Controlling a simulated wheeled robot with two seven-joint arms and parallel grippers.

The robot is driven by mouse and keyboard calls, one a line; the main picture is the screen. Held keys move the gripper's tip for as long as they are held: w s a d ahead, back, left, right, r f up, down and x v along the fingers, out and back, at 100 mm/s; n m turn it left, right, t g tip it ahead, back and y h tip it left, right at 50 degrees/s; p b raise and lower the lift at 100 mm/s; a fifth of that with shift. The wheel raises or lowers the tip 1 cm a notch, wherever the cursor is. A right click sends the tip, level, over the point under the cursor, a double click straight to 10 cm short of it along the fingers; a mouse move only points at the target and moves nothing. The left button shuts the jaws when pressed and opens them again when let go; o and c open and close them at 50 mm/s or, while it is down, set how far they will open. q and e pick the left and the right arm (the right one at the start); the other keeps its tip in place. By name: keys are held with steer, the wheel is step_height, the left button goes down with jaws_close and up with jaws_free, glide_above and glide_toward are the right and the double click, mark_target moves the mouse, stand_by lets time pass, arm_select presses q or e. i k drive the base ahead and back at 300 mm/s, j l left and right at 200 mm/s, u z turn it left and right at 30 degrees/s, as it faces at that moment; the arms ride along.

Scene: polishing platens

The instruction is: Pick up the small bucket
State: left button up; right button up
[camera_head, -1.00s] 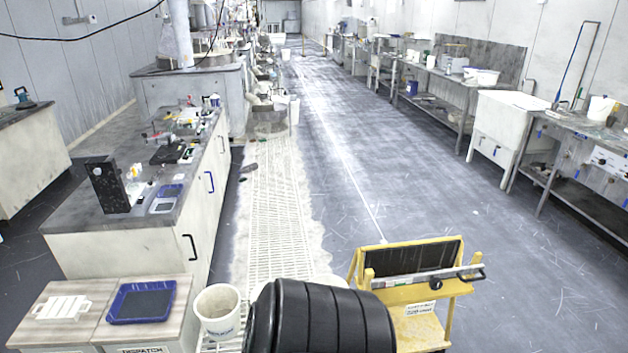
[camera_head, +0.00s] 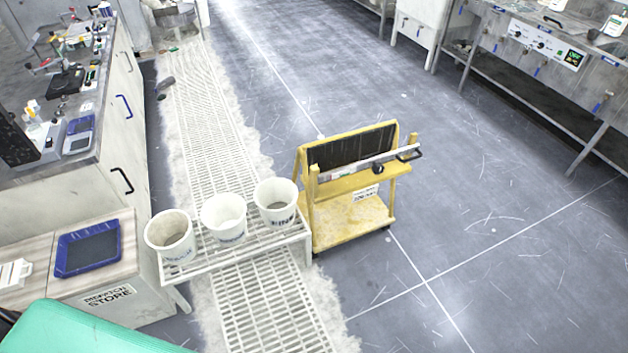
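Three white buckets stand upright in a row on a white slatted rack (camera_head: 190,266) in the head view. The left bucket (camera_head: 170,240) holds something greyish. The middle bucket (camera_head: 224,220) looks pale inside. The right bucket (camera_head: 276,203) has a grey content and dark lettering on its side. They look close in size, and I cannot tell which one is the small bucket. Neither of my grippers is in view.
A yellow cart (camera_head: 350,215) stands right of the rack. At left are a store cabinet (camera_head: 130,262) with a blue tray (camera_head: 88,250) on top and a workbench (camera_head: 110,150). Floor grating (camera_head: 265,305) runs under the rack. Open floor lies to the right (camera_head: 500,240).

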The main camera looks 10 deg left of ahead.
mark_target(276, 198)
steer(key=u, duration=0.75)
steer(key=i+l, duration=0.1)
